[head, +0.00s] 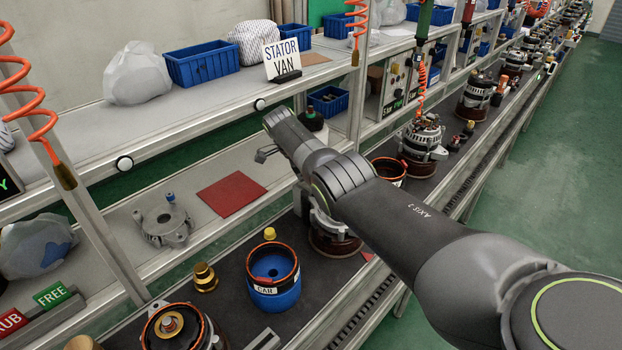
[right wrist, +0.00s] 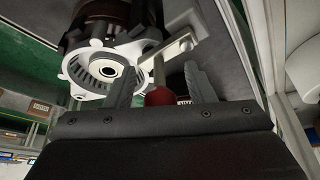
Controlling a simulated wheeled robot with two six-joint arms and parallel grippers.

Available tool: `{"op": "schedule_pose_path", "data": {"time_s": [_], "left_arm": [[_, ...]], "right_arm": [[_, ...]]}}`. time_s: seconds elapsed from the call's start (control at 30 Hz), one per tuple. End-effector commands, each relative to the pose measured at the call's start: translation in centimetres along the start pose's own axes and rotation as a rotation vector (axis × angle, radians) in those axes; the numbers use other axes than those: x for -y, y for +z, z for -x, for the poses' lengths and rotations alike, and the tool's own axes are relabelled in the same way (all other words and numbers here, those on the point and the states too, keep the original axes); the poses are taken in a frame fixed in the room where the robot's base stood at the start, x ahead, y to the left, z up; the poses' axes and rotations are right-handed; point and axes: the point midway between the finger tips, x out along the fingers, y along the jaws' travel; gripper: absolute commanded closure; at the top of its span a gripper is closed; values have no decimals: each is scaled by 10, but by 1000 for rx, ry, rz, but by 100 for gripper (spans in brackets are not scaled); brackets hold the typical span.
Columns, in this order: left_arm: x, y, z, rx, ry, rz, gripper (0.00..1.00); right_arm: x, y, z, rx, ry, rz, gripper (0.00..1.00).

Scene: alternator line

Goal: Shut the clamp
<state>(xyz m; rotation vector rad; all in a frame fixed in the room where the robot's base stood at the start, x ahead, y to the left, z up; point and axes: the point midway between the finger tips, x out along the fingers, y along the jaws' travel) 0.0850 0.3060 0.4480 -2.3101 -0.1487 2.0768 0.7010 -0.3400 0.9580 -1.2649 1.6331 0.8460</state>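The clamp shows in the right wrist view as a pale metal bracket (right wrist: 182,46) beside an alternator (right wrist: 90,72), with a rod ending in a red handle (right wrist: 159,97). My right gripper (right wrist: 158,78) is open, its two fingers on either side of the rod and red handle, with visible gaps. The clamp cannot be made out there; my arm covers part of the line. My left gripper is not in view.
On the dark line stand a blue can (head: 274,295), a brass fitting (head: 205,277) and an alternator (head: 423,143). A red mat (head: 231,194) and a grey housing (head: 166,224) lie on the shelf. Orange coiled hoses (head: 25,95) hang at the left.

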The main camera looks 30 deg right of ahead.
Motion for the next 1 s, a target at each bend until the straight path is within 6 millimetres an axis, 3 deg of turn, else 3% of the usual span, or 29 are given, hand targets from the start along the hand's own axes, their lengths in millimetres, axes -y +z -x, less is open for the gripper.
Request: {"op": "schedule_pose_path", "data": {"time_s": [0.27,0.7,1.0], "left_arm": [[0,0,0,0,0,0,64],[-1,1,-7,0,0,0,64],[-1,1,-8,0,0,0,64]], "right_arm": [[0,0,2,0,-1,0,51],[1,1,63,1,-2,1,51],[0,0,75,0,0,1,51]]}}
